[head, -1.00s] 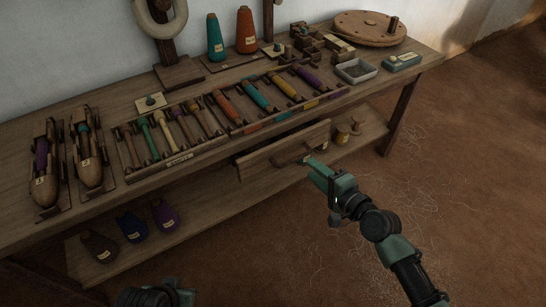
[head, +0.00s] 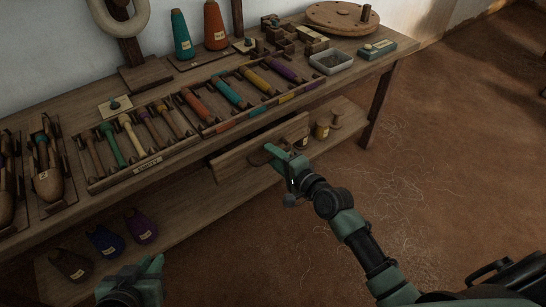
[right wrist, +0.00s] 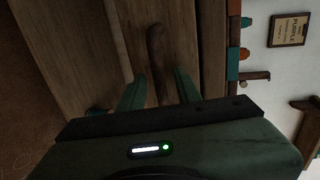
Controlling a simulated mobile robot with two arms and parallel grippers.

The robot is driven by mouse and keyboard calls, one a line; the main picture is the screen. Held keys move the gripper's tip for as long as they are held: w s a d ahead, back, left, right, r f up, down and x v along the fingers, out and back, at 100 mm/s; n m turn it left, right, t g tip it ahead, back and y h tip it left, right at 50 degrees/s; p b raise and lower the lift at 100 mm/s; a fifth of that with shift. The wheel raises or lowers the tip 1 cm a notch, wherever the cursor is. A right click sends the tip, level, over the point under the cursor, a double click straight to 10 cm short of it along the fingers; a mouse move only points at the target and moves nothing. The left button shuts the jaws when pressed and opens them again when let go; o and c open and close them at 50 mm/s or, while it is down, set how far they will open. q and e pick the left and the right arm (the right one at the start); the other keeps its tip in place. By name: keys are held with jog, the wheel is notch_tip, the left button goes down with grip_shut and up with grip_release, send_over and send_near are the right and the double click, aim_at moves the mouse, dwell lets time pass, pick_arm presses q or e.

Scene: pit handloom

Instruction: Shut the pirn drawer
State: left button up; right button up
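The pirn drawer (head: 232,164) hangs under the front edge of the bench, and its wooden front stands out from the bench edge, partly open. Its dark handle is mostly hidden behind my right gripper in the head view. My right gripper (head: 277,157) is at the drawer front. In the right wrist view the dark handle (right wrist: 157,58) lies between the two green fingers (right wrist: 158,93), which stand apart with gaps on both sides. My left gripper (head: 150,277) is low at the left, away from the drawer; its fingertips do not show clearly.
The bench (head: 75,215) carries a rack of coloured pirns (head: 140,165), shuttles (head: 48,175), cones (head: 181,36) and a round wooden disc (head: 340,18). The floor to the right is clear.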

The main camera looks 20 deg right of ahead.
jog(key=shift+w, duration=0.1)
grip_shut()
dwell(1.4)
